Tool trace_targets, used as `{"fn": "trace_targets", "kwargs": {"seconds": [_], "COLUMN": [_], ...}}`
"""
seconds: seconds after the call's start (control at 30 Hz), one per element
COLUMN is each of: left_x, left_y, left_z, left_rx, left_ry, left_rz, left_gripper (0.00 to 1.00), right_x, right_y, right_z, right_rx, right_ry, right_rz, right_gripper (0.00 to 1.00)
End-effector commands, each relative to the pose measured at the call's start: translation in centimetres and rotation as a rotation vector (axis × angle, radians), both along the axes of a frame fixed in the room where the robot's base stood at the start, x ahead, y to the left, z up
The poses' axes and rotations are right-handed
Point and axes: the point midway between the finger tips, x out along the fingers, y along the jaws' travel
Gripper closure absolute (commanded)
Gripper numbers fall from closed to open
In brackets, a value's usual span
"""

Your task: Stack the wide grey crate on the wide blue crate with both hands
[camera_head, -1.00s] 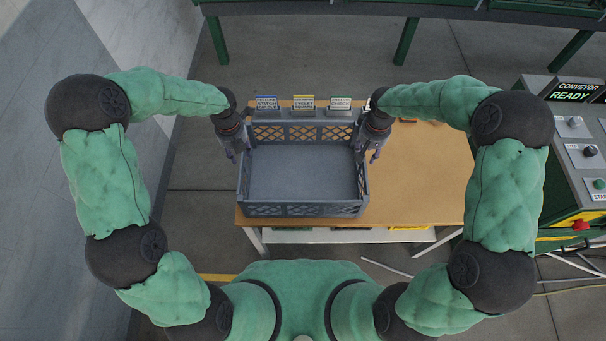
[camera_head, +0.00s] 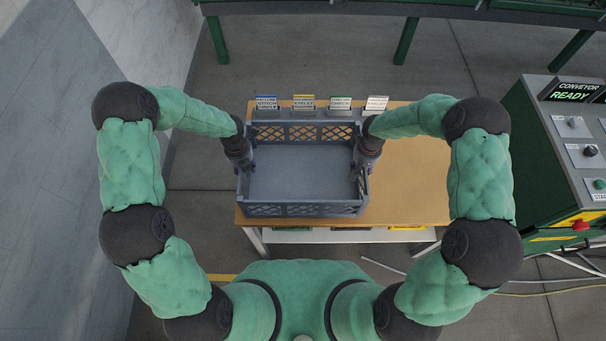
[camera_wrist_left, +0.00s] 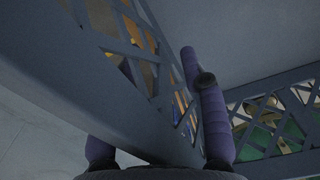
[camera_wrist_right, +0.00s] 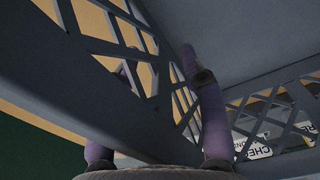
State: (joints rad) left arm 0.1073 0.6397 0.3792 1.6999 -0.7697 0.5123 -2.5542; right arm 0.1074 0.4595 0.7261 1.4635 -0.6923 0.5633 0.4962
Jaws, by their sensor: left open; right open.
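A wide slate-grey crate (camera_head: 303,209) with lattice walls stands upright on the table, open at the top and empty. My left gripper (camera_head: 246,166) is at its left wall and my right gripper (camera_head: 360,178) is at its right wall. Both are open, pointing down, with the wall between their fingers. The left wrist view shows one finger inside the crate wall (camera_wrist_left: 120,100) and one outside it, and the right wrist view shows the same at the other wall (camera_wrist_right: 110,105). The outer fingertips are partly hidden. I cannot make out a separate blue crate.
The wooden table (camera_head: 425,180) is clear to the right of the crate. Several small label signs (camera_head: 341,104) stand along its back edge. A conveyor control panel (camera_head: 575,130) stands at the far right. A yellow item (camera_head: 408,228) shows under the front edge.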

Motion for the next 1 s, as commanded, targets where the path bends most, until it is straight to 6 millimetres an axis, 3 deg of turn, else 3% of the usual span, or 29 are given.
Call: {"fn": "trace_targets", "kwargs": {"seconds": [0.27, 0.43, 1.0], "left_x": [0.01, 0.01, 0.09], "left_y": [0.0, 0.0, 0.02], "left_z": [-0.06, -0.05, 0.39], "left_rx": [0.0, 0.0, 0.0], "left_ry": [0.0, 0.0, -0.002], "left_rz": [0.0, 0.0, 0.0], "left_gripper": [0.57, 1.0, 1.0], "right_x": [-0.01, -0.01, 0.07], "right_y": [0.0, 0.0, -0.02], "right_z": [-0.08, -0.07, 0.38], "right_rx": [0.0, 0.0, 0.0], "right_ry": [0.0, 0.001, -0.001], "right_rz": [0.0, -0.001, -0.001], "right_gripper": [0.57, 1.0, 1.0]}}
